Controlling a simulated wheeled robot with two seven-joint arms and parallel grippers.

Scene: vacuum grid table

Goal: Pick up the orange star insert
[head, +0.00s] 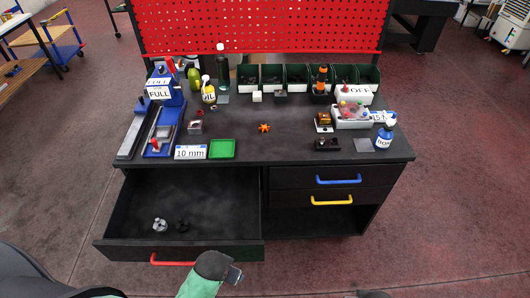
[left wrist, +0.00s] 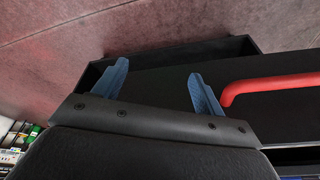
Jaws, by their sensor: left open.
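The orange star insert (head: 264,128) lies on the dark tabletop near its middle, with bare table around it. My left gripper (head: 235,275) is low in front of the workbench, beside the red handle of the open drawer and well apart from the star. In the left wrist view its two blue fingers (left wrist: 158,82) are spread with nothing between them. The star does not show in that view. My right gripper cannot be made out in either view.
The open drawer (head: 130,221) holds a grey part (head: 160,225) and a black part (head: 182,225). Its red handle (left wrist: 275,86) is close to the left fingers. A green tray (head: 222,149) and 10 mm sign (head: 190,152) stand left of the star; green bins (head: 297,75) stand behind.

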